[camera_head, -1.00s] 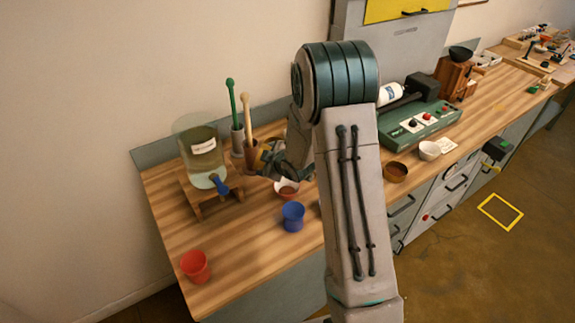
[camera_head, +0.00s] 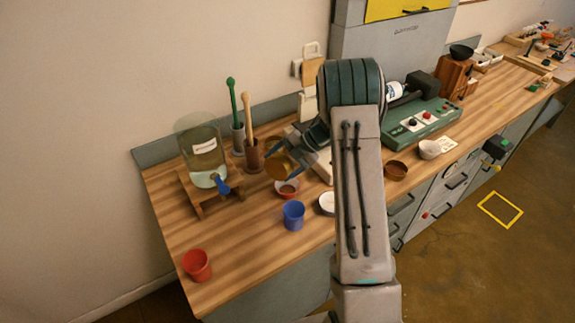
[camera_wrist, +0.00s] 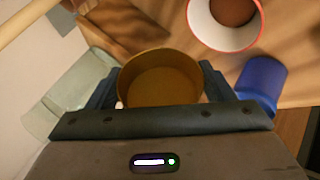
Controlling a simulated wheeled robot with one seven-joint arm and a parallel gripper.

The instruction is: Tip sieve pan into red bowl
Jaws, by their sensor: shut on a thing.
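The sieve pan (camera_head: 280,168) is a round brass-coloured pan, and my gripper (camera_wrist: 160,88) is shut on it. The pan also shows in the wrist view (camera_wrist: 160,63), between both fingers, with a plain yellow-brown inside; I cannot tell whether anything lies in it. In the head view it looks tilted. A small bowl with a red rim and pale inside (camera_head: 287,195) stands on the table just below the pan in the picture, with brown powder in it. It also shows in the wrist view (camera_wrist: 205,30), beyond the pan and to the right, apart from it.
A blue cup (camera_head: 293,215) stands close in front of the red-rimmed bowl. A white dish (camera_head: 327,203) is to its right, partly behind my arm. A brown pot with a pestle (camera_head: 253,158) and a glass jar on a stand (camera_head: 203,150) are left. A red cup (camera_head: 197,266) stands front left.

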